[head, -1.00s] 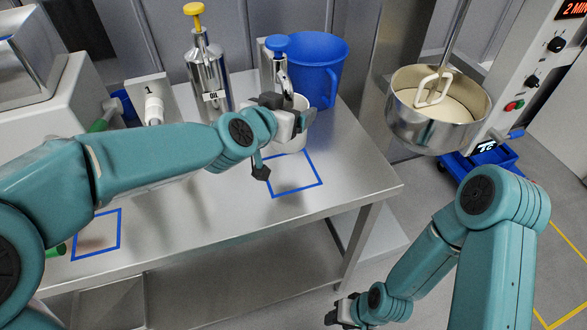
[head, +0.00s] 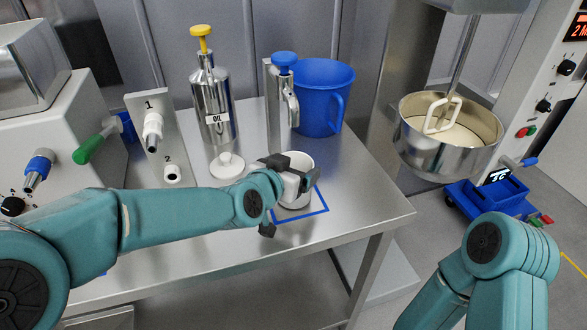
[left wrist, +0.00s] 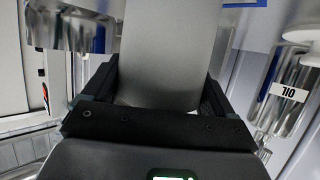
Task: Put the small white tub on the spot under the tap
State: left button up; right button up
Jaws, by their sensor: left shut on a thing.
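The small white tub (head: 299,160) is in the jaws of my left gripper (head: 290,181), which is shut on it. The tub looks upright, over the blue outlined square (head: 303,214) on the steel bench; I cannot tell whether it touches the surface. The tap (head: 280,108), a steel column with a blue knob, stands behind the tub. In the left wrist view a plain grey surface, likely the tub's wall (left wrist: 170,50), fills the space between the fingers (left wrist: 160,100). My right arm shows at the lower right, but its gripper is out of view.
A blue jug (head: 322,95) stands right of the tap. The oil dispenser (head: 212,100) and a white lid (head: 228,165) are to its left. A panel with numbered nozzles (head: 155,130) is farther left. The mixer bowl (head: 450,140) is beyond the bench's right edge.

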pick_arm(q)
jog(key=shift+f, duration=0.25)
jog(key=o, duration=0.9)
jog(key=shift+w, duration=0.1)
jog(key=shift+s+a+r, duration=0.1)
jog(key=shift+s+r, duration=0.2)
jog(key=shift+r, duration=0.1)
jog(key=p+v, duration=0.1)
jog(key=v, duration=1)
jog(key=shift+s+a+r, duration=0.1)
jog(key=shift+s, duration=0.15)
